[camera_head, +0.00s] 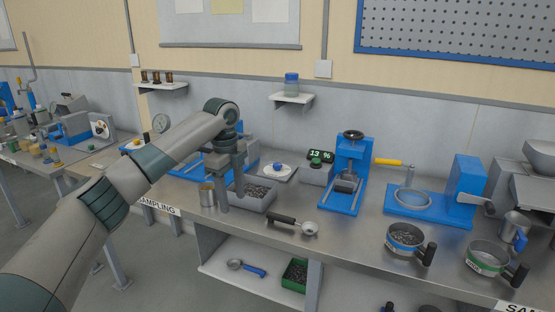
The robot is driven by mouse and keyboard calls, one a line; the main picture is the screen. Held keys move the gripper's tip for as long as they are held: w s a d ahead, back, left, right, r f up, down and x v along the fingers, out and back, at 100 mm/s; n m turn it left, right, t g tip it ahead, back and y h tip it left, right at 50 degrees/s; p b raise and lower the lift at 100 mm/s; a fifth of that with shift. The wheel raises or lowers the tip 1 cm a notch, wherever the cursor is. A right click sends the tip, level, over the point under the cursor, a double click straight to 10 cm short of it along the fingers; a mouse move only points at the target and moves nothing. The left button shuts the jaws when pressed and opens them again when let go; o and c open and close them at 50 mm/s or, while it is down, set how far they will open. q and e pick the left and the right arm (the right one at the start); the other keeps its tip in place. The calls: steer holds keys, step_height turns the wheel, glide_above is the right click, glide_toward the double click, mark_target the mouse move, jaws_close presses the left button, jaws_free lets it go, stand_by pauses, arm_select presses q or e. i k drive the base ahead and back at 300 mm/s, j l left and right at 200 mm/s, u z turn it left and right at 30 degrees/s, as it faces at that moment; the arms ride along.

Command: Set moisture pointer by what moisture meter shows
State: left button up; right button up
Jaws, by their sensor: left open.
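The moisture meter (316,174) is a grey box with a green knob at the back of the steel bench, and its dark display (320,155) reads 13 %. Left of it lies a grey plate with a white dial and a blue knob, which looks like the moisture pointer (278,168); its exact setting is too small to read. My left gripper (231,205) points down, open, in front and left of the dial, over or beside a grey tray of dark grain (262,206). It appears to hold nothing. My right gripper is not in view.
A metal cup (207,195) stands just left of my gripper. A black-handled scoop (293,224) lies at the front. A blue press (348,177) stands right of the meter. Two sieve pans (405,240) (487,259) sit at the front right. Bare steel lies between scoop and press.

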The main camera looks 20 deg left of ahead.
mark_target(276, 166)
steer(key=i, duration=1.7)
